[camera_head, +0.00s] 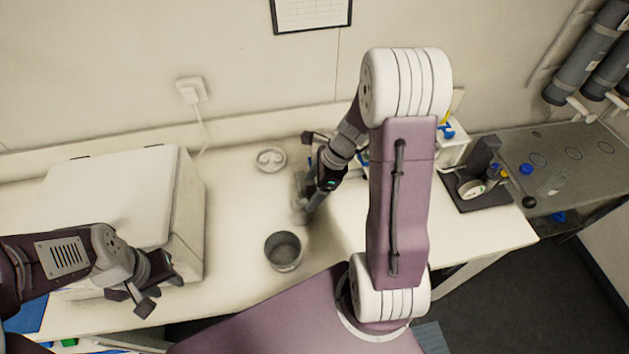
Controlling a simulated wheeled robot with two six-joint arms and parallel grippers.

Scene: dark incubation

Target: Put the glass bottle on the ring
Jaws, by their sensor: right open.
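My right gripper (308,192) is open over the table, left of its own arm's upper links, with its fingers partly hidden by its wrist. A small pale round dish or ring (271,159) lies on the table near the wall, left of this gripper. A faint clear object, possibly the glass bottle (552,183), is on the grey metal surface at the right, far from both grippers. Dark circles also mark that surface; I cannot tell which thing is the task's ring. My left gripper (159,291) is low at the left, apart from these things; its jaw opening is unclear.
A grey metal beaker (283,252) stands near the table's front. A large white box (112,205) fills the left side. A dark device (480,180) and a blue cap (527,168) are at the right. My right arm hides the table's middle right.

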